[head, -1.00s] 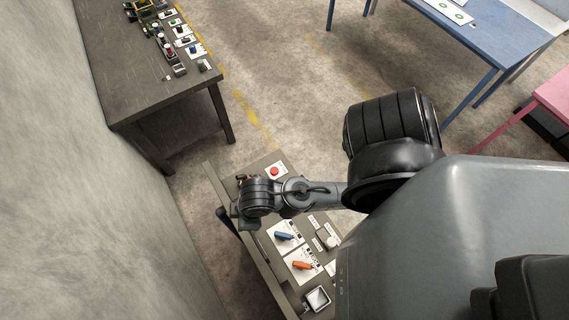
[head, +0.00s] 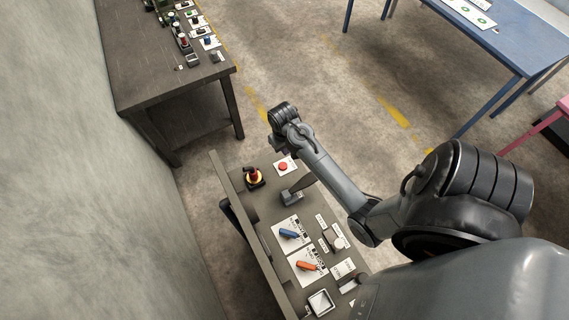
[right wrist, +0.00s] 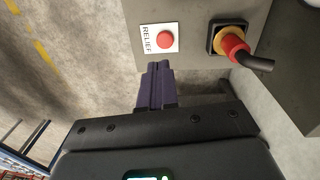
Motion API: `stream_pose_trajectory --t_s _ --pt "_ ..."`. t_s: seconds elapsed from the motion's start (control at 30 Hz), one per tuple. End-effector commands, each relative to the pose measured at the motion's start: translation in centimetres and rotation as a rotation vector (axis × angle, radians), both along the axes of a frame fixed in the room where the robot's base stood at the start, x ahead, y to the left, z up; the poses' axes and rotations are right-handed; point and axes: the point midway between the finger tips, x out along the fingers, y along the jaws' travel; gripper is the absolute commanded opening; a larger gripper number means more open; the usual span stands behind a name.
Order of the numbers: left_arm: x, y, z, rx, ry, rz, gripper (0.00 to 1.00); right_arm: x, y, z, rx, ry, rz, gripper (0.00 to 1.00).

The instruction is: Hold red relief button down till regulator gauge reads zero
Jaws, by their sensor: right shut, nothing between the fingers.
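The red relief button (head: 283,166) sits on a white plate near the far end of the grey bench. In the right wrist view the same button (right wrist: 165,40) is beside the printed word RELIEF. My right gripper (right wrist: 158,68) is shut and empty, its purple fingertips close to the plate's edge in the picture; no press shows, and I cannot tell the exact gap. In the head view my right wrist is beyond the button, and the fingers are not clear. I cannot make out a regulator gauge or its reading. My left gripper is not in view.
A grey block (head: 291,198), blue handle (head: 289,233) and orange handle (head: 306,265) are nearer on the bench.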

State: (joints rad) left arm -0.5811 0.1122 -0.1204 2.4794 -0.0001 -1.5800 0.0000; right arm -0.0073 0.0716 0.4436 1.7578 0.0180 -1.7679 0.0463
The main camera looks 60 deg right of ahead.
Motion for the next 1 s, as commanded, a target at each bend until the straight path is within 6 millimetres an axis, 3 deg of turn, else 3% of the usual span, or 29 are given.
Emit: stream_pose_trajectory --t_s 0.1,0.3,0.77,1.0 --pt "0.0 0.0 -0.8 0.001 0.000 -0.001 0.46 1.3 -1.0 -0.5 0.034 -0.011 -0.052 0.00" --pt "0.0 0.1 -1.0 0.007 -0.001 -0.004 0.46 2.1 -1.7 -0.6 0.062 -0.017 -0.089 0.00" --pt "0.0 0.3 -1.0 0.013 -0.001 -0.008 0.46 2.2 -1.7 -0.7 0.064 -0.017 -0.092 0.00" --pt "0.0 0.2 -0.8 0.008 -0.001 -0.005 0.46 2.1 -1.7 -2.9 0.066 -0.015 -0.092 0.00"
